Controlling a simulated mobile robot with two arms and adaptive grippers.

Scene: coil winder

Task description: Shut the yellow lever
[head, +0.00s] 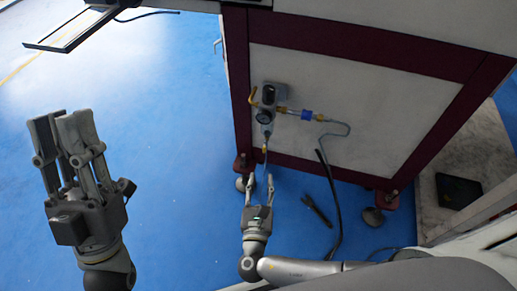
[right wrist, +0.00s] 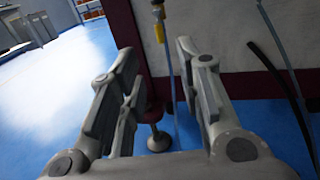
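The yellow lever (head: 253,96) is a small bent handle at the left of a grey fitting with a round dial (head: 266,115) on the cabinet's pale panel. Yellow parts also show at the top of the right wrist view (right wrist: 160,30), but I cannot tell whether the lever is among them. My right gripper (head: 260,177) is open and empty, below the fitting and apart from it. Its two fingers stand wide apart in the right wrist view (right wrist: 158,52). My left gripper (head: 60,116) is raised at the far left, away from the cabinet; its finger gap is unclear.
A blue and brass connector (head: 306,115) and a grey hose run right from the fitting. A thin hose (head: 265,160) hangs below it. The dark red cabinet frame (head: 238,80) stands on feet (head: 373,216). A black tool (head: 318,210) lies on the open blue floor.

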